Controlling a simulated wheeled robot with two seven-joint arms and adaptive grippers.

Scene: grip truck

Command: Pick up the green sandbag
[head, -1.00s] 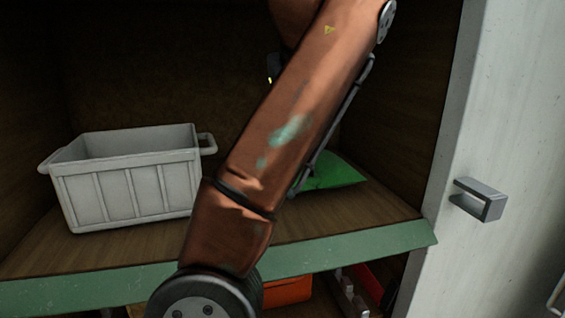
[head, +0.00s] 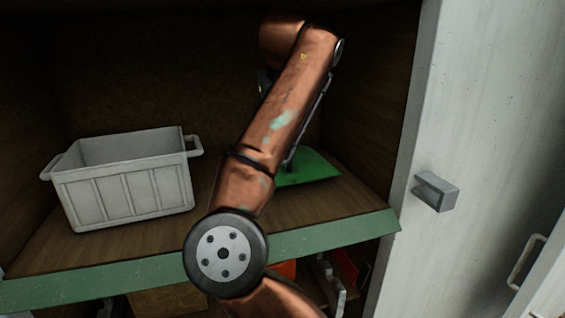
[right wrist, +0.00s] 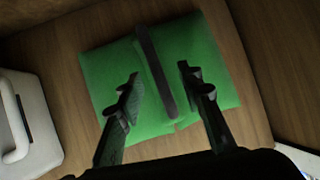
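The green sandbag (head: 312,168) lies on the wooden shelf, partly hidden behind my right arm in the head view. In the right wrist view the sandbag (right wrist: 205,50) lies flat with a dark strap (right wrist: 163,72) across its middle. My right gripper (right wrist: 157,80) is open above it, with one finger on each side of the strap. The head view hides most of this gripper behind the arm. I cannot tell whether the fingers touch the bag. My left gripper is not in view.
A white bin (head: 125,190) stands on the shelf (head: 335,210) to the left; its corner also shows in the right wrist view (right wrist: 35,125). A green edge strip (head: 90,284) runs along the front. A pale door with a handle (head: 436,191) bounds the right.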

